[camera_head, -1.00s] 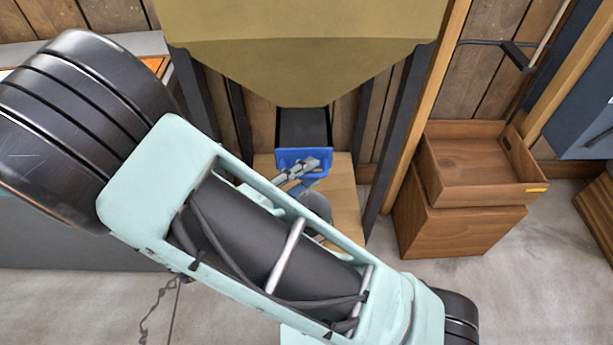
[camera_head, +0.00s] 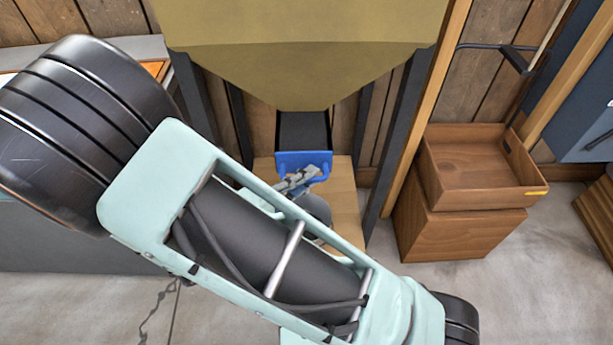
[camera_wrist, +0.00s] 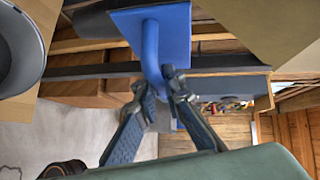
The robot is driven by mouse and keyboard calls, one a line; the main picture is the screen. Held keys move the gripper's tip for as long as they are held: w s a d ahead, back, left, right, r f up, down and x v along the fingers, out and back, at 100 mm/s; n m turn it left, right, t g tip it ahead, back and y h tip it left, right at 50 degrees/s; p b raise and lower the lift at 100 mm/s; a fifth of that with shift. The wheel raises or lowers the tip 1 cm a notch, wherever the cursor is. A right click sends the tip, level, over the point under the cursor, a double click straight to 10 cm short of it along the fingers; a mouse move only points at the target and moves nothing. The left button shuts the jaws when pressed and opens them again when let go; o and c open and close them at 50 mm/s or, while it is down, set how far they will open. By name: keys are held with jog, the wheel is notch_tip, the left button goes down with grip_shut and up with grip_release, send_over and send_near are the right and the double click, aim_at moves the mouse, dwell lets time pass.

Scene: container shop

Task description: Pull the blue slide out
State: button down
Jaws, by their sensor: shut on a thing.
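The blue slide (camera_head: 290,160) is a blue plate with a handle, set at the lower end of the dark chute under the mustard hopper (camera_head: 310,70). In the wrist view the blue plate (camera_wrist: 172,28) is at the top and its curved blue handle (camera_wrist: 151,55) comes down from it. My gripper (camera_head: 312,173) is at the handle in the head view. In the wrist view my gripper (camera_wrist: 160,85) has its two dark fingers on either side of the handle's lower part, shut on it. My arm hides part of the area below the slide.
A wooden board (camera_head: 343,195) lies under the chute, with a grey round container (camera_head: 316,207) partly hidden by my arm. Dark posts (camera_head: 400,130) flank the hopper. A wooden box (camera_head: 480,170) stands on the right. Bare floor (camera_head: 510,285) lies in front of it.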

jog(key=s+p, duration=0.5)
jog(key=s, duration=0.2)
jog(key=shift+s, duration=0.15)
jog(key=shift+a+f, duration=0.1)
jog(key=c, duration=2.1)
grip_release()
jog(key=shift+s, duration=0.15)
jog(key=shift+o, duration=0.4)
jog(key=shift+a, duration=0.15)
jog(key=v, duration=1.1)
jog(key=shift+s+a, duration=0.25)
jog(key=shift+s, duration=0.05)
